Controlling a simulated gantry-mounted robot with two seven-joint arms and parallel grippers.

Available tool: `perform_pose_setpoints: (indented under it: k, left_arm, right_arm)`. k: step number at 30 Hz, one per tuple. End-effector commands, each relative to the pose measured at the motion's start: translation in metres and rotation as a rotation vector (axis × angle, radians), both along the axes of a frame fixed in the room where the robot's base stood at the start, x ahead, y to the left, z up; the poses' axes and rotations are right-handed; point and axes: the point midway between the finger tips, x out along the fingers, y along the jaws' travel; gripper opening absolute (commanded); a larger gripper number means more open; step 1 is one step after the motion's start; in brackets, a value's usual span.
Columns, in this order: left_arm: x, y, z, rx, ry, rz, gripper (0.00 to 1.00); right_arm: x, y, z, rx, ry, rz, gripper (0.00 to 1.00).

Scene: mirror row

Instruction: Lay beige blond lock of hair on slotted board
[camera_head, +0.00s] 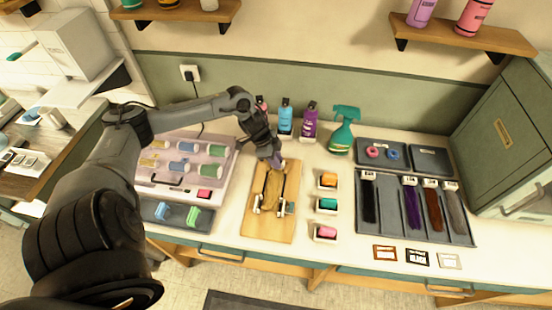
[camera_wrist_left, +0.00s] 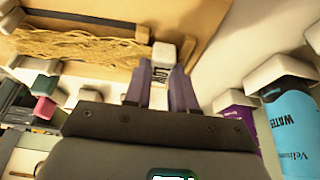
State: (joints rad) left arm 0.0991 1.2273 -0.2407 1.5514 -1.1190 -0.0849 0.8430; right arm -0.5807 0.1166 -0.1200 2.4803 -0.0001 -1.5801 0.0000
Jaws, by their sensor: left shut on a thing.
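The beige blond lock of hair (camera_head: 272,188) extends lengthwise over the wooden board (camera_head: 284,231), between two metal clamps. In the left wrist view the lock (camera_wrist_left: 80,46) is a wavy tan strand beside a dark slot-like strip on the board (camera_wrist_left: 185,14). My left gripper (camera_head: 276,160) is at the board's far end, shut on the lock's white lettered tag (camera_wrist_left: 161,62). The fingers (camera_wrist_left: 162,88) sit on either side of the tag. I cannot tell whether the whole lock touches the board. My right gripper is not in view.
A grey tray (camera_head: 389,237) at right holds black, purple, brown and grey locks, with an empty space beside the black one. Small colored boxes (camera_head: 327,204) stand right of the board. A roller case (camera_head: 215,184) lies left. Bottles and a green spray bottle (camera_head: 343,130) stand behind.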

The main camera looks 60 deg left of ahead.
Motion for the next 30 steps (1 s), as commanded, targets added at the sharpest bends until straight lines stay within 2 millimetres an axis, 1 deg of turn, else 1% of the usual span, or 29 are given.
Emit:
perform_pose_setpoints:
  k: [6,7,12,23,24,25,30]
  left_arm:
    - [-0.0005,0.0005,-0.0022,0.001,0.001,0.002,0.00]
    - [-0.0005,0.0005,-0.0024,0.001,0.001,0.002,0.28]
    - [-0.0007,0.0009,-0.0031,0.002,0.002,0.004,0.54]
    - [-0.0007,0.0029,-0.0051,0.006,0.003,0.009,0.54]
    - [-0.0009,0.0027,-0.0054,0.006,0.003,0.009,0.35]
    - [-0.0009,0.0029,-0.0056,0.006,0.003,0.010,0.38]
    - [-0.0014,0.0027,-0.0060,0.006,0.004,0.009,0.38]
  right_arm:
    - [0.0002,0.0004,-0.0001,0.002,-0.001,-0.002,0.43]
    - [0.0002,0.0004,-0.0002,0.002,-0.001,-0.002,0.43]
    - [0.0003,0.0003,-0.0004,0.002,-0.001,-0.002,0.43]
    - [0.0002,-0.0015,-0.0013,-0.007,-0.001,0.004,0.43]
    - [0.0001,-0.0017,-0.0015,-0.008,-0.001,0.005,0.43]
    - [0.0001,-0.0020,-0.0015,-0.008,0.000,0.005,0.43]
    - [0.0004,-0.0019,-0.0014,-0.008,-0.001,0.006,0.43]
